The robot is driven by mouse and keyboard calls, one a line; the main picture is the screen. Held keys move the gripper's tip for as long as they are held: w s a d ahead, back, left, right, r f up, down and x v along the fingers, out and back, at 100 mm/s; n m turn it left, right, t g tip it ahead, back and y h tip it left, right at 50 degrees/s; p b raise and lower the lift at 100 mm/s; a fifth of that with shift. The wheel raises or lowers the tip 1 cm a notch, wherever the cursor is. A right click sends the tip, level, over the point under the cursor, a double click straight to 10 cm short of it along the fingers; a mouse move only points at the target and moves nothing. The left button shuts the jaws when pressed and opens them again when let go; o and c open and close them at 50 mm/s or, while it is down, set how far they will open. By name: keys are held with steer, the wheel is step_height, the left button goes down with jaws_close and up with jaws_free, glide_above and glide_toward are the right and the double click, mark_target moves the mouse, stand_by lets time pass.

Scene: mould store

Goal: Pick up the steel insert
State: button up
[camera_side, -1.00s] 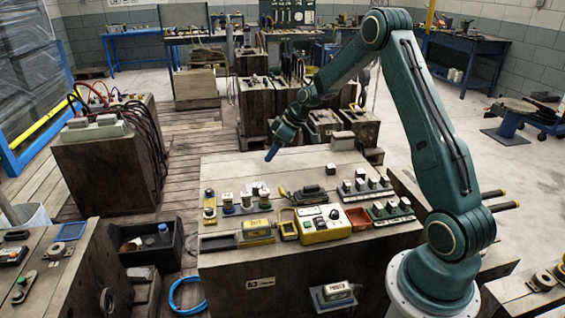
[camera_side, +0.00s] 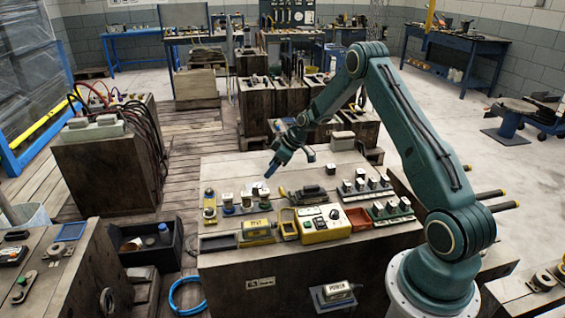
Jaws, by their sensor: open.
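My gripper (camera_side: 271,173) hangs pointing down over the back left part of the wooden work block (camera_side: 225,172). It is small in this view, and the gap between its fingers is hard to make out. Nothing shows held in it. Below it and slightly left are small light pieces (camera_side: 257,188) on the block top, near a row of short posts (camera_side: 228,207). To the right, several small blocks with dark and pale faces stand in a rack (camera_side: 364,188). I cannot tell which of these small pieces is the steel insert.
A yellow control box (camera_side: 325,226) and a yellow labelled unit (camera_side: 257,229) sit along the front edge. A dark tool (camera_side: 309,194) lies mid-block, and a second rack (camera_side: 391,211) stands at right. The block's back strip is mostly clear.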

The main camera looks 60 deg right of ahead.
mark_target(257, 184)
steer(key=shift+x, duration=2.5)
steer(key=shift+w+f, duration=0.1)
steer(key=shift+f, duration=0.05)
steer(key=shift+x, duration=2.45)
steer(key=shift+a, duration=0.2)
jaws_close()
steer(key=shift+r, duration=0.25)
step_height(257, 184, up, 20)
